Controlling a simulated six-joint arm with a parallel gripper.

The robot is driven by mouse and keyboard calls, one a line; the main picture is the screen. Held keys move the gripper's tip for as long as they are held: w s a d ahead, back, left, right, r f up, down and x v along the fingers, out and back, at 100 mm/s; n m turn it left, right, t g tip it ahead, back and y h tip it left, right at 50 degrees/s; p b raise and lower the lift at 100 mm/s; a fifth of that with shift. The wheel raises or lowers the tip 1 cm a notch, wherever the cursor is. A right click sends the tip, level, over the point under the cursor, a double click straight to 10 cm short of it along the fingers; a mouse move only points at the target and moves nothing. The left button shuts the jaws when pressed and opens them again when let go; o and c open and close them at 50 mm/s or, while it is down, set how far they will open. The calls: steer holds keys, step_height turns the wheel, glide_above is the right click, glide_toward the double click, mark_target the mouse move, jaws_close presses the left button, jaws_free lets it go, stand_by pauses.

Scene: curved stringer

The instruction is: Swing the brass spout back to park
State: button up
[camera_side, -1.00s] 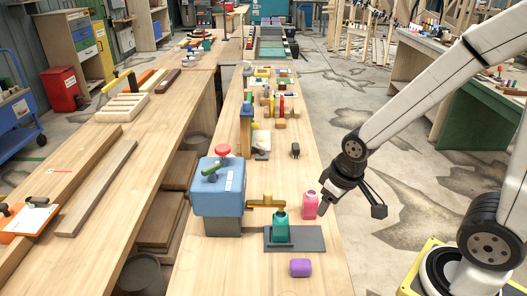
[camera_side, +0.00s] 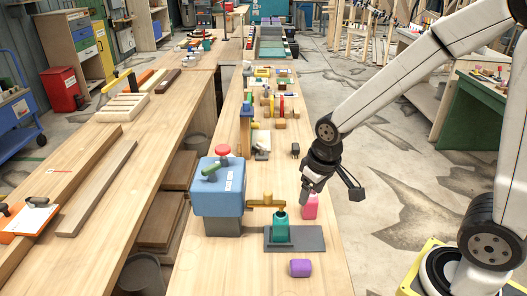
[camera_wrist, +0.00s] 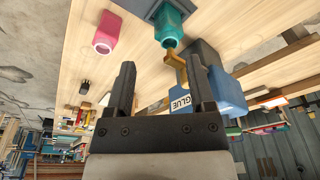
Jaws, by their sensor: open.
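The brass spout (camera_side: 266,202) sticks out to the right from the blue glue box (camera_side: 218,190), and its end is over or beside the mouth of a teal bottle (camera_side: 281,228). The spout also shows in the wrist view (camera_wrist: 177,68), next to the teal bottle (camera_wrist: 171,27) and the box labelled GLUE (camera_wrist: 215,92). The box carries a red knob (camera_side: 222,150) and a green lever (camera_side: 212,169) on top. My gripper (camera_side: 308,201) is open and empty, right of the spout, near the pink bottle (camera_side: 310,208). In the wrist view its two fingers (camera_wrist: 160,85) have nothing between them.
The teal bottle stands on a grey plate (camera_side: 310,238). A purple block (camera_side: 300,268) lies in front of it. The pink bottle also shows in the wrist view (camera_wrist: 107,33). Several small items line the bench behind. Bench wood in front of the glue box is clear.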

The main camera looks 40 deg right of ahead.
step_height(320, 180, up, 2)
steer(key=r+g, duration=0.1)
steer(key=g, duration=0.1)
glide_above(268, 192)
steer(key=shift+a+f, duration=0.1)
steer(key=shift+f, duration=0.15)
steer(key=shift+f, duration=3.95)
jaws_close()
